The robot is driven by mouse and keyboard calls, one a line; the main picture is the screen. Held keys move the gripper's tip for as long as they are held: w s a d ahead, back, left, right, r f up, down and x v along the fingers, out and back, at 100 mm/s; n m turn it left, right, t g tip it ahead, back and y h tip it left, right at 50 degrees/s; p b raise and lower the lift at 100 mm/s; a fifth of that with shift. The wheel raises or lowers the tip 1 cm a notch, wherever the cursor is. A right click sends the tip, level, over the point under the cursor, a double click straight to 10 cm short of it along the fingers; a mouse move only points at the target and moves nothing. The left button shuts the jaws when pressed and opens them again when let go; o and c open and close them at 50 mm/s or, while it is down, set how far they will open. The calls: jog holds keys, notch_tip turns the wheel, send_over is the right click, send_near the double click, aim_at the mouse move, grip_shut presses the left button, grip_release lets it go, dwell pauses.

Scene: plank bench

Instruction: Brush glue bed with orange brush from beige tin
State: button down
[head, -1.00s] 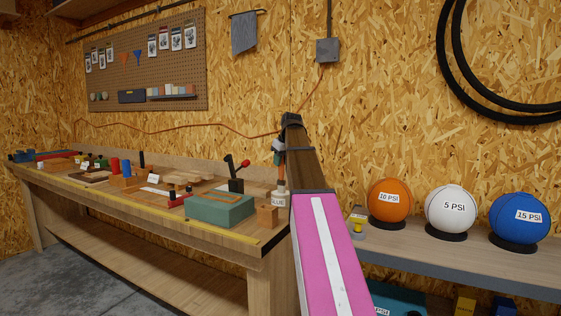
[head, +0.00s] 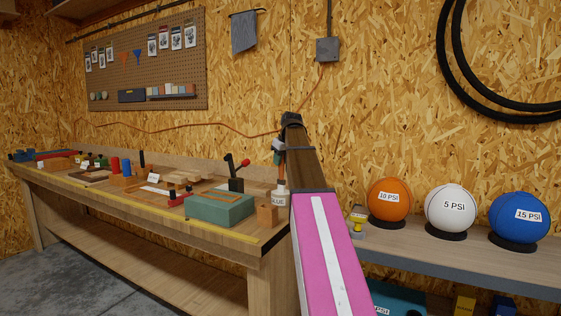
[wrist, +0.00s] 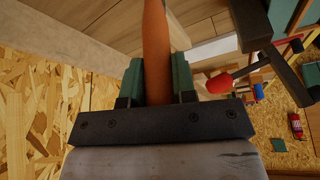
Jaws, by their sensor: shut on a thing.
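My gripper (wrist: 157,84) is shut on the orange handle of the brush (wrist: 156,40), which runs between its green finger pads. In the head view my gripper (head: 279,158) is at the right end of the bench, directly above the beige tin (head: 280,198) labelled GLUE. The brush's bristles are not visible, and I cannot tell whether its lower end is inside the tin. I cannot tell for sure which surface is the glue bed.
A small wooden block (head: 267,215) stands just in front of the tin. A dark clamp with a red knob (head: 237,179) rises behind the teal block. A yellow rule (head: 160,208) lies along the bench's front edge. Balls stand on a shelf (head: 470,266) at the right.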

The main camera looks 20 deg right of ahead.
jog(key=shift+r, duration=3.5)
